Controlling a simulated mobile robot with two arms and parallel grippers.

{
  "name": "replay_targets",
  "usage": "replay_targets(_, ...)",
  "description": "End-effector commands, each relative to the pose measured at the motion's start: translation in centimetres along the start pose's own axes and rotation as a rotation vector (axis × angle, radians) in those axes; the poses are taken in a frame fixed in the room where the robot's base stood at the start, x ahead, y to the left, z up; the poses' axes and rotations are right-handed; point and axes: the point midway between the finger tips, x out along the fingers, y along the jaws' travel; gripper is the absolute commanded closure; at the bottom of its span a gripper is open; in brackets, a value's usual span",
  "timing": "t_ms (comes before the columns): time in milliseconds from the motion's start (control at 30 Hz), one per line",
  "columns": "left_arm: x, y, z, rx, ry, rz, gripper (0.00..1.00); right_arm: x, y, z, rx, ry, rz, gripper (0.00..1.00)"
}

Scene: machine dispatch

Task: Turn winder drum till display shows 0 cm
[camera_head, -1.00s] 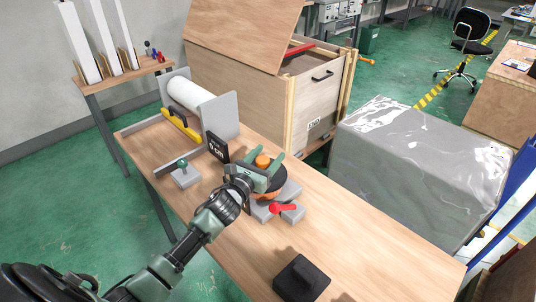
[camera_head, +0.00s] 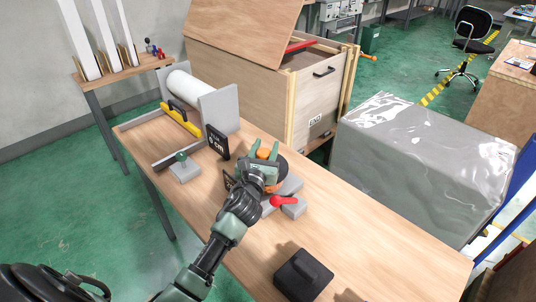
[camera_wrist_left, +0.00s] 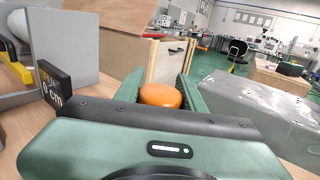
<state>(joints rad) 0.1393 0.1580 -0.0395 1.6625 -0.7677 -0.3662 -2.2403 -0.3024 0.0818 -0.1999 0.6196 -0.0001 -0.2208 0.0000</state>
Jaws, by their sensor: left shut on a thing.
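My left gripper (camera_head: 265,154) is shut on the orange knob (camera_wrist_left: 160,95) of the winder drum, which shows between its fingers in the left wrist view. The dark winder drum (camera_head: 283,171) sits on a grey base on the bench, mostly hidden under my gripper. A black display (camera_head: 217,142) stands just left of the drum. It also shows in the left wrist view (camera_wrist_left: 55,88), where it seems to read 0 cm. A red-handled lever (camera_head: 284,202) sits at the drum base's front right. My right gripper is not in view.
A white roll (camera_head: 190,92) lies in a grey stand on the bench, beside a yellow bar (camera_head: 180,119). A green-knobbed block (camera_head: 184,168) and a black block (camera_head: 303,274) stand on the bench. A wooden crate (camera_head: 300,110) and a grey wrapped block (camera_head: 425,165) stand behind.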

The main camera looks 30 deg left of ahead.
Motion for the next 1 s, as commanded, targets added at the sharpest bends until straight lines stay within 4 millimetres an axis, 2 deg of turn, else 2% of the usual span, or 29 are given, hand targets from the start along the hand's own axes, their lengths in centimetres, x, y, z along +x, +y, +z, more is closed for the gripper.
replay_targets(33,0.0,-0.2,-0.5,-0.005,-0.001,0.035,1.00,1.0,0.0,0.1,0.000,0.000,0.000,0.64)
replay_targets(133,0.0,0.1,-0.3,-0.001,-0.001,0.095,1.00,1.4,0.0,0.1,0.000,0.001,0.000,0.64)
replay_targets(533,-0.1,0.3,0.0,0.000,0.000,0.129,1.00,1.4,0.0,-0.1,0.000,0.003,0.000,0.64)
replay_targets(567,-0.1,0.3,0.0,0.000,0.000,0.129,0.52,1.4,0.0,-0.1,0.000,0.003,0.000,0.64)
replay_targets(600,-0.1,0.3,0.0,0.000,0.000,0.128,0.41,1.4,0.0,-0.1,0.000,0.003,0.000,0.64)
replay_targets(1000,-0.1,0.4,0.6,0.001,-0.003,0.128,0.40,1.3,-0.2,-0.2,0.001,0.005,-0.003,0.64)
